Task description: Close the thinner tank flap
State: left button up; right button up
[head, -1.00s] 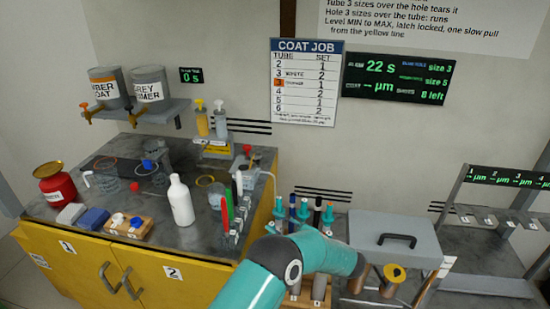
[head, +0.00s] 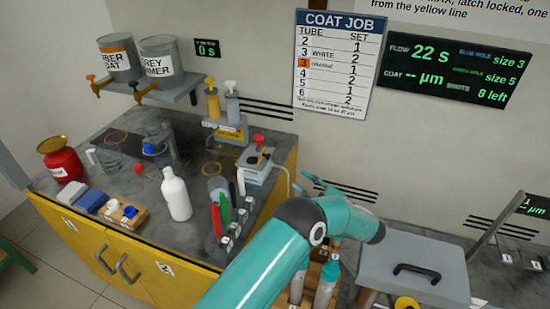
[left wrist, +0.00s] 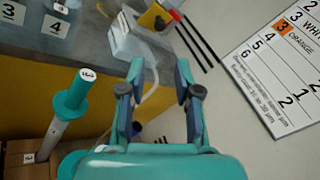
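A small pale grey box (head: 256,166) stands at the right end of the yellow cabinet's top, with a red knob, a thin hose and a small yellow plate with a dark spot. It may be the thinner tank; I cannot read a label on it. In the left wrist view the box (left wrist: 128,42) and its tilted yellow plate (left wrist: 155,17) lie beyond my fingertips. I cannot tell if that plate is the flap. My left gripper (head: 322,187) is open and empty, right of the box and apart from it; its spread fingers (left wrist: 158,76) show in the wrist view.
Teal-capped tools (head: 327,279) stand in a wooden rack below my left arm; one (left wrist: 72,98) is close beside the gripper. Coloured pens (head: 222,215) and a white bottle (head: 176,196) stand left. A grey lidded box (head: 414,264) is at right.

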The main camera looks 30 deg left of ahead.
pick_arm(q)
jog(key=p+x, duration=0.3)
jog(key=x, duration=1)
jog(key=shift+a, duration=0.35)
jog(key=shift+w, duration=0.1)
grip_shut()
